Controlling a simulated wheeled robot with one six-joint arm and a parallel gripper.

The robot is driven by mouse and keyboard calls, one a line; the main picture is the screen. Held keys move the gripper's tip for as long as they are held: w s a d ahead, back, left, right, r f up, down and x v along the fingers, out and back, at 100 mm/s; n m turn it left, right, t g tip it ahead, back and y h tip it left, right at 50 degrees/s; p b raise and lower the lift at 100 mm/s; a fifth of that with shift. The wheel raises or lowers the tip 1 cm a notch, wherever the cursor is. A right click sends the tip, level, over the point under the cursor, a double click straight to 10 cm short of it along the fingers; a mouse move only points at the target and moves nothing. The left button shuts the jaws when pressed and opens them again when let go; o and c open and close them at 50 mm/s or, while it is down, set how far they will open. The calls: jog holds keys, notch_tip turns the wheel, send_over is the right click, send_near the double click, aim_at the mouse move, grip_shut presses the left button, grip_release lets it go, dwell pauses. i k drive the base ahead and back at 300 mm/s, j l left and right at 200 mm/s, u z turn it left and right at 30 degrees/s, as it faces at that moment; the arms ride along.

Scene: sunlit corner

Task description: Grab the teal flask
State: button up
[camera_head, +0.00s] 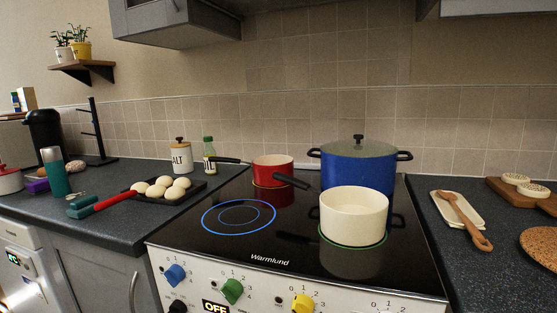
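The teal flask (57,177) stands upright on the dark counter at the left. It has a teal body and a silver-grey cap. A teal-handled tool (84,209) lies on the counter in front of it and to its right. No part of my gripper shows in this view, so I cannot see whether it is open or shut.
A baking tray (200,188) with pale buns and a red handle (117,203) lies right of the flask. A black coffee machine (45,135) and a mug tree (96,130) stand behind it. The stove (265,225) holds red, white and blue pots.

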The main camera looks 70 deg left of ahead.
aim_at(53, 160)
jog(key=u, duration=3.45)
